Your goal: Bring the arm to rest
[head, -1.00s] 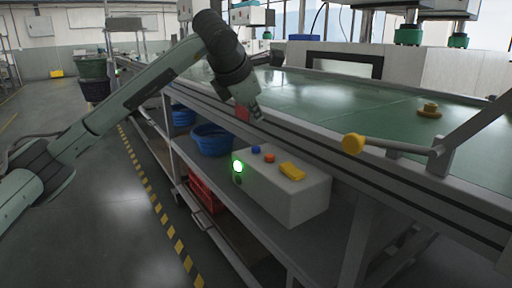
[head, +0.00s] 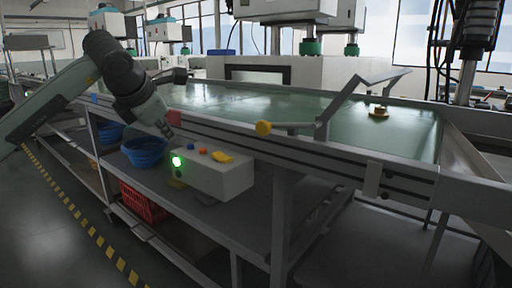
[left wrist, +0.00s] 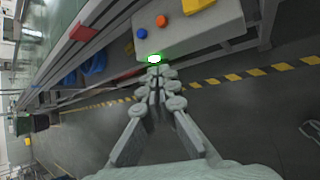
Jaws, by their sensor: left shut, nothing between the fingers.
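My left gripper (head: 168,134) is in front of the bench edge, just up and left of a grey control box (head: 228,182). The box has a lit green button (head: 177,161), a blue button (head: 203,150), an orange button (head: 203,155) and a yellow switch (head: 222,158). In the left wrist view my left gripper (left wrist: 155,78) is shut and empty. Its fingertips appear just below the green light (left wrist: 154,58); whether they touch it I cannot tell. My right gripper is not in view.
Blue bowls (head: 145,152) and a red crate (head: 143,202) sit on lower shelves. Floor beside the yellow-black stripe (head: 75,213) is clear.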

